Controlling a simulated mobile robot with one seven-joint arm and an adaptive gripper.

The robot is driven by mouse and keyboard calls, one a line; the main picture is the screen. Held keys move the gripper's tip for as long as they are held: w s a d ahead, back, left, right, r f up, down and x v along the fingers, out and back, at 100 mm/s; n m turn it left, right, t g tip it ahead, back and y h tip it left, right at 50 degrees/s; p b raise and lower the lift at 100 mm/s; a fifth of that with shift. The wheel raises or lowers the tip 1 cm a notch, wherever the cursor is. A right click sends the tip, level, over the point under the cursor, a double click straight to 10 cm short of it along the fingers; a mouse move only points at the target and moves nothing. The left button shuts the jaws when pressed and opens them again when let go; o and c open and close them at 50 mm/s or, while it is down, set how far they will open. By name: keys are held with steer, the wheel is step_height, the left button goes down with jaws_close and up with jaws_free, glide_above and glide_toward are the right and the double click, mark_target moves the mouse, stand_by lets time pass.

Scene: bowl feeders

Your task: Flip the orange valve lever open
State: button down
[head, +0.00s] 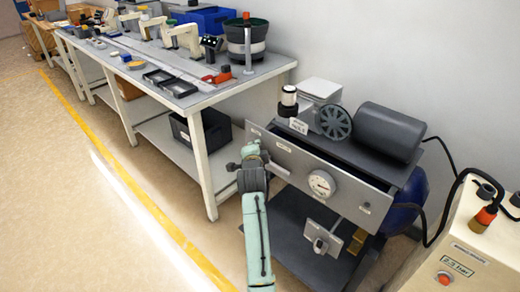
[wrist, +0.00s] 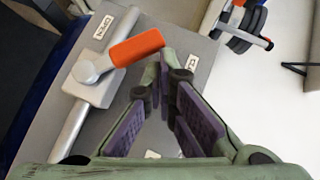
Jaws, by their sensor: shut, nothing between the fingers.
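In the wrist view, the orange valve lever (wrist: 137,47) extends from a grey hub (wrist: 88,68) on a valve block (wrist: 105,88). A grey pipe (wrist: 75,130) runs through the block. The lever lies at a slant to the pipe, its free end toward the upper right. My gripper (wrist: 164,62) is shut and empty, with its fingertips close beside the lever's free end. I cannot tell whether they touch it. In the head view, my gripper (head: 252,160) is at the left end of the grey machine panel (head: 290,165); the lever cannot be made out there.
The panel carries a round gauge (head: 321,184). A dark motor cylinder (head: 377,131) sits above and behind it. A workbench (head: 208,100) with several devices stands to the left. A beige cabinet (head: 450,255) is at the right. The floor left of my arm is clear.

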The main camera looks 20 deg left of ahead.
steer(key=shift+w+a+f+n+g+h+b, duration=0.2)
steer(key=shift+a+f, duration=0.1)
steer(key=shift+a, duration=0.3)
steer(key=shift+w+a+f+n+g+h+b, duration=0.1)
steer(key=shift+w+a+f+n+g+h, duration=0.15)
steer(key=shift+a, duration=0.35)
steer(key=shift+a+f, duration=0.1)
stand_by(0.9)
